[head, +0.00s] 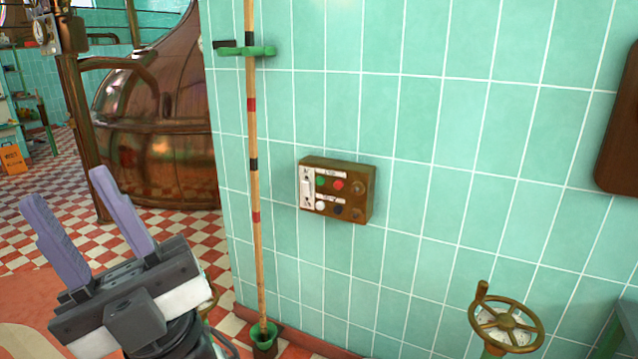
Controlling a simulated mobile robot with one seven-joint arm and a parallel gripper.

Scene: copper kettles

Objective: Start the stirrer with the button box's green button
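The button box (362,207) is a brown, brass-like box fixed to the green tiled wall. Its green button (321,181) is at the upper left of the face, beside a red button (338,185). A white and a dark button sit in the row below, and round knobs are at the right. A pale switch plate runs down its left side. My gripper (72,200) is at the lower left, with two purple fingers pointing up and spread apart. It is open and empty, well to the left of the box and apart from it.
A wooden pole (256,190) with red and black bands stands between my gripper and the box, held by a green clip (247,51) and a green foot cup (264,334). A brass handwheel (505,325) is at the lower right. A copper kettle (160,130) stands behind left.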

